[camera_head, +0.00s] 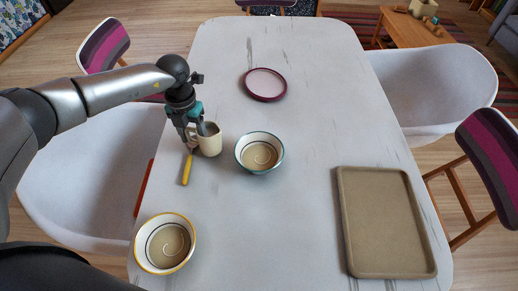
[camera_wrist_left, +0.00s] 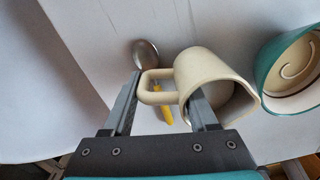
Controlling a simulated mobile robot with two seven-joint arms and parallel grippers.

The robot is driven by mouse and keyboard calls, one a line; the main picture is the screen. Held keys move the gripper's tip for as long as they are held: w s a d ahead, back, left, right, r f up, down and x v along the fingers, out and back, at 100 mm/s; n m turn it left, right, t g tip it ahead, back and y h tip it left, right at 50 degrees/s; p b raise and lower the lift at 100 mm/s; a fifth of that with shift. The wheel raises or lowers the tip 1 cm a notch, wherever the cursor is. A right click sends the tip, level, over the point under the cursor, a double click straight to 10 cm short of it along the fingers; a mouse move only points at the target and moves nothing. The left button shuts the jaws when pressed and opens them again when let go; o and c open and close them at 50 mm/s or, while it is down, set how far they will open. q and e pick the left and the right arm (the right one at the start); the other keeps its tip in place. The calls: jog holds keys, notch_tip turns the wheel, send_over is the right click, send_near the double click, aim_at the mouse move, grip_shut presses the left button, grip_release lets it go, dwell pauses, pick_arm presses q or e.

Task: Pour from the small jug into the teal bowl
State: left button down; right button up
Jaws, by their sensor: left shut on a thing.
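The small jug (camera_head: 211,144) is cream with a side handle and looks upright at the table's left side. In the left wrist view the jug (camera_wrist_left: 215,70) shows its open mouth, and its handle lies between the fingers. My left gripper (camera_head: 195,133) is shut on the jug at its handle side; the fingers (camera_wrist_left: 166,105) show in the wrist view. The teal bowl (camera_head: 259,153), white inside with a teal rim and a spiral, stands just right of the jug, apart from it. Its edge shows in the wrist view (camera_wrist_left: 285,73). My right gripper is not in view.
A spoon with a yellow handle (camera_head: 186,169) lies beside the jug. A yellow-rimmed bowl (camera_head: 165,244) stands at the front left. A purple-rimmed plate (camera_head: 264,84) lies farther back, and a brown tray (camera_head: 387,222) at the right. The table (camera_head: 310,130) is clear right of the teal bowl.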

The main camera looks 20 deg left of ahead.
pick_arm(q)
jog(key=shift+r, duration=0.1)
dwell(0.3)
jog(key=shift+d+r+y+p, duration=0.65)
jog(key=shift+y+p, duration=0.4)
jog(key=shift+y, duration=0.05)
jog(key=shift+d+r+y+p, duration=0.4)
jog(key=shift+d+y, duration=0.25)
jog(key=shift+y, duration=0.35)
jog(key=shift+d+r, duration=0.2)
jog(key=shift+r, duration=0.1)
jog(key=shift+d+r+y+p, duration=0.6)
jog(key=shift+r+y+p, duration=0.05)
jog(key=shift+r+y, duration=0.25)
